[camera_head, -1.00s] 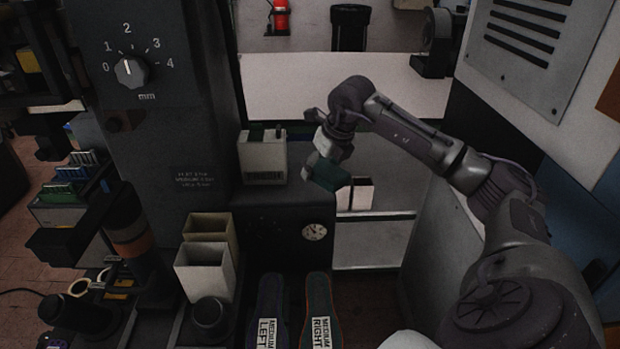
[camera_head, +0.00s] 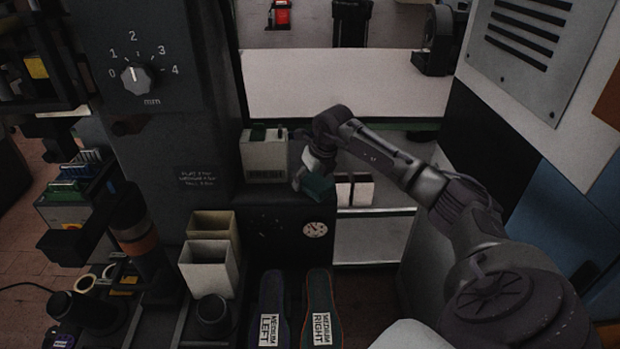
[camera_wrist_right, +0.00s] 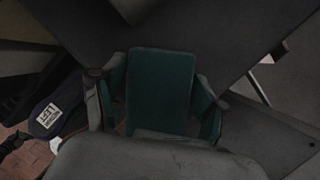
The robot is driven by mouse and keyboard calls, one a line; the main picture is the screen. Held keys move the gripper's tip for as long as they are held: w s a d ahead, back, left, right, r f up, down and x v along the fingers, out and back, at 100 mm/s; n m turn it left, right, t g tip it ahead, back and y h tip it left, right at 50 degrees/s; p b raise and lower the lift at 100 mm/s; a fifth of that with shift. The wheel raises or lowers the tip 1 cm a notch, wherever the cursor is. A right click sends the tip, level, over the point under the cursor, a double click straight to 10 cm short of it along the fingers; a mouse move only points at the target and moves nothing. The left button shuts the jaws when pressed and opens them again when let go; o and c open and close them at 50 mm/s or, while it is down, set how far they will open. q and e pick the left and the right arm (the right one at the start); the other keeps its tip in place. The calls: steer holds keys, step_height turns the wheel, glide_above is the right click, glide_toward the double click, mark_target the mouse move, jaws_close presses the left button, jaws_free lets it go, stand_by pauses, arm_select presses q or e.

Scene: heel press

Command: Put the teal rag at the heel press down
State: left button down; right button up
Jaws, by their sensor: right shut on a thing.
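The teal rag (camera_head: 319,188) is a folded dark teal block at the right end of the heel press's dark ledge (camera_head: 272,204). My right gripper (camera_head: 311,180) is shut on it from above. In the right wrist view, the rag (camera_wrist_right: 160,92) sits between the two fingers, with a dark flat surface behind it. I cannot tell whether the rag touches the ledge or hangs just above it. My left gripper is not in view.
A grey-white box (camera_head: 264,158) stands on the ledge left of the rag. Two small pale-fronted boxes (camera_head: 352,190) stand just to the right, beyond the ledge. Two open bins (camera_head: 210,268) and insoles marked left (camera_head: 270,300) and right (camera_head: 320,300) lie in front.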

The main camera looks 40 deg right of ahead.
mark_target(322, 185)
steer(key=shift+f, duration=0.15)
steer(key=o, duration=1.6)
steer(key=b+v, duration=0.1)
steer(key=v, duration=1.1)
steer(key=shift+s, duration=0.1)
